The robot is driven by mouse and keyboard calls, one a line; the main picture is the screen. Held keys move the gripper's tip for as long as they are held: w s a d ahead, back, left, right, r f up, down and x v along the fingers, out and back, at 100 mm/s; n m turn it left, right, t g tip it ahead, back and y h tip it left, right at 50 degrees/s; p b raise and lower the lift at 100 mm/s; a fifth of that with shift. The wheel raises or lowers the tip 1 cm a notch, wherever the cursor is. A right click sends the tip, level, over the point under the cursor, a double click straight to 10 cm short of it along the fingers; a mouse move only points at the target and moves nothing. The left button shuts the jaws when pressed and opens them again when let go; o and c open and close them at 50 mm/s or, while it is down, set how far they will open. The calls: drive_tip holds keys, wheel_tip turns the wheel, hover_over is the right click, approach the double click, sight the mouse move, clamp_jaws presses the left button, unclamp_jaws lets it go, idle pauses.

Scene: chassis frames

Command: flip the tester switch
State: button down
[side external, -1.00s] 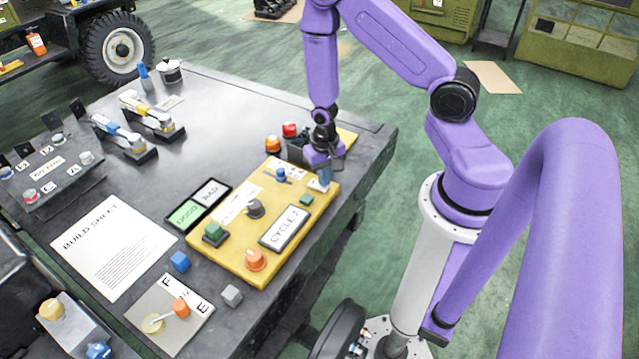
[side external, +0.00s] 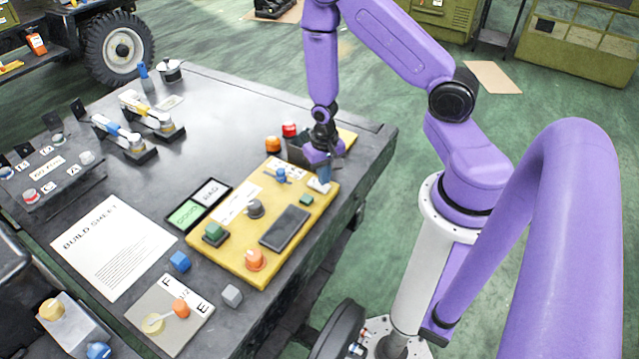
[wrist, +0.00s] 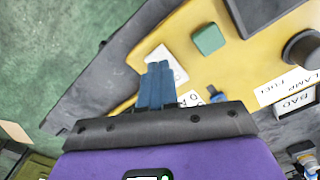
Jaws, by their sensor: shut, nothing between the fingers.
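The yellow tester panel (side external: 228,262) lies on the dark workbench. It carries a blue toggle-like part (side external: 281,175), a dark knob (side external: 255,208), a green button (side external: 214,232), an orange button (side external: 254,259) and a small green square (side external: 306,200). Its display (side external: 285,228) is dark and blank. My gripper (side external: 323,178) points down at the panel's far right corner, its blue fingers shut and empty. In the wrist view the fingertips (wrist: 158,66) overlap a white label (wrist: 170,62).
A GOOD/BAD sign (side external: 199,205) lies left of the panel. The build sheet (side external: 113,248) lies farther left. The bench middle is clear.

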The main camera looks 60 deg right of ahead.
drive_tip(key=shift+r, duration=2.8)
drive_tip(key=s+a+r+n, duration=0.5)
drive_tip(key=a+r+n, duration=0.4)
drive_tip(key=a+r, duration=0.25)
drive_tip(key=s+a+r+n, duration=0.1)
drive_tip(key=s+r+n, duration=0.8)
drive_tip(key=s, duration=0.3)
drive_tip(key=shift+s+a+n, duration=0.3)
